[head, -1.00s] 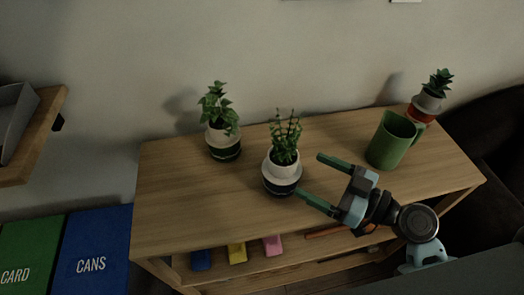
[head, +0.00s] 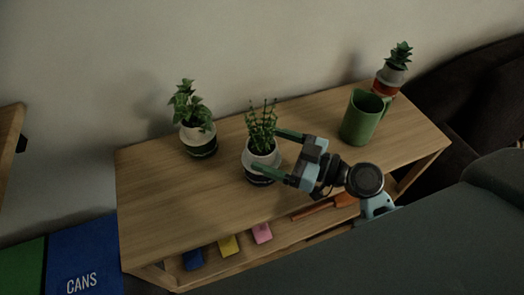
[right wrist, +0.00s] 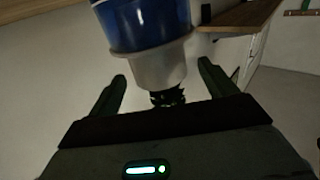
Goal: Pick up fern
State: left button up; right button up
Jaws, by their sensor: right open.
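The middle potted plant (head: 262,122), with thin upright green stems, looks like the fern. Its pot (head: 262,158) is white above and dark below and stands upright on the wooden table. My right gripper (head: 268,151) is open, coming from the right, one finger by the pot's far side and the other across its front. In the right wrist view the pot (right wrist: 150,70) appears upside down, blue and white, between the two open fingers (right wrist: 163,72); whether they touch it I cannot tell. The foliage there is mostly hidden. My left gripper is not in view.
The wooden table (head: 165,215) also holds a leafy potted plant (head: 197,137) to the left, a green mug (head: 362,118) and a small succulent (head: 397,60) to the right. Coloured items lie on the lower shelf. A blue CANS bin (head: 82,255) stands at left.

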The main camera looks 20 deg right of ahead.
aim_at(254, 142)
jog(key=x, duration=0.2)
jog(key=p+x, duration=0.1)
jog(key=shift+w+a+r, duration=0.25)
jog(key=shift+w+r, duration=0.05)
jog(key=shift+r, duration=0.1)
jog(key=shift+w+a+f+p, duration=0.1)
jog(key=shift+w+a+p, duration=0.15)
jog(key=shift+p, duration=0.1)
jog(key=shift+a+f, duration=0.1)
jog(key=shift+a, duration=0.1)
jog(key=shift+c, duration=0.3)
jog(key=c, duration=1.1)
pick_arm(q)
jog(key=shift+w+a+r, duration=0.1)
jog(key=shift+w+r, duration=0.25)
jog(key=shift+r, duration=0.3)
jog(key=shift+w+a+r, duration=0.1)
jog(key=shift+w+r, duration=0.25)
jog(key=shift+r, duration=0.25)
